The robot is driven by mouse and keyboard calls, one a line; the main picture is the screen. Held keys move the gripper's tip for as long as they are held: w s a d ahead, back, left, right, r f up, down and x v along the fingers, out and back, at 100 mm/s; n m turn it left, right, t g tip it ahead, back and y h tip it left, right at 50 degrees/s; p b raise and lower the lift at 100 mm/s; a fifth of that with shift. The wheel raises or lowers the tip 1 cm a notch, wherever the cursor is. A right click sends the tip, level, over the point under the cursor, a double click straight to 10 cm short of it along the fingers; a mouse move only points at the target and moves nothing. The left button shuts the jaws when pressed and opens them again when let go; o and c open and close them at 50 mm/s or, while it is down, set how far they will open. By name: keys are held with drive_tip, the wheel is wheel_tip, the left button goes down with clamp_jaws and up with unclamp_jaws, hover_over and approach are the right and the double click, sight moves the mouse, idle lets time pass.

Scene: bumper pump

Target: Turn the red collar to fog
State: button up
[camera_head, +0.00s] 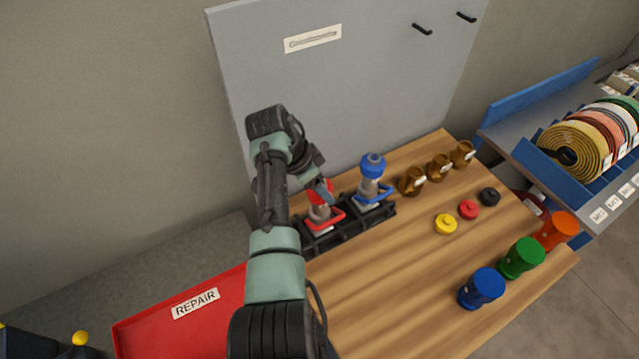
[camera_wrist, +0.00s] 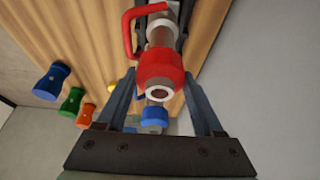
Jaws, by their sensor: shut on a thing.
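The red collar (camera_head: 318,186) is the top ring of the red-handled pump nozzle (camera_head: 321,212), which stands upright in a black rack (camera_head: 346,233). In the wrist view the red collar (camera_wrist: 162,68) has a pale ring and a dark opening at its end. My gripper (camera_head: 325,190) is at the collar, coming from above and partly hiding it. In the wrist view my gripper (camera_wrist: 160,76) has one finger on each side of the collar and is shut on it. The red handle (camera_wrist: 130,30) sticks out to the left there. Marks for fog cannot be made out.
A blue nozzle (camera_head: 372,170) stands close on the right in the same rack. Brown bottles (camera_head: 412,181), small caps (camera_head: 445,223) and coloured containers (camera_head: 482,289) stand farther right. A red REPAIR tray (camera_head: 160,335) is at front left. The wooden tabletop (camera_head: 390,290) is clear in front.

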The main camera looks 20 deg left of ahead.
drive_tip(key=c, duration=0.3)
drive_tip(key=shift+n, duration=0.3)
drive_tip(key=n+t+y+p, duration=0.1)
drive_tip(key=n+p, duration=0.1)
drive_tip(key=n, duration=0.1)
drive_tip(key=shift+r, duration=0.1)
drive_tip(key=n+y+p, duration=0.1)
drive_tip(key=n+y, duration=0.1)
drive_tip(key=n, duration=0.3)
drive_tip(key=n+y, duration=0.1)
drive_tip(key=n, duration=0.3)
drive_tip(key=shift+y, duration=0.4)
drive_tip(key=shift+n+g+y+b, duration=0.25)
drive_tip(key=shift+n+y+b, duration=0.2)
drive_tip(key=shift+n, duration=0.9)
drive_tip(key=shift+n+g+y+b, duration=0.25)
drive_tip(key=shift+n+y+b, duration=0.15)
drive_tip(key=shift+n, duration=0.95)
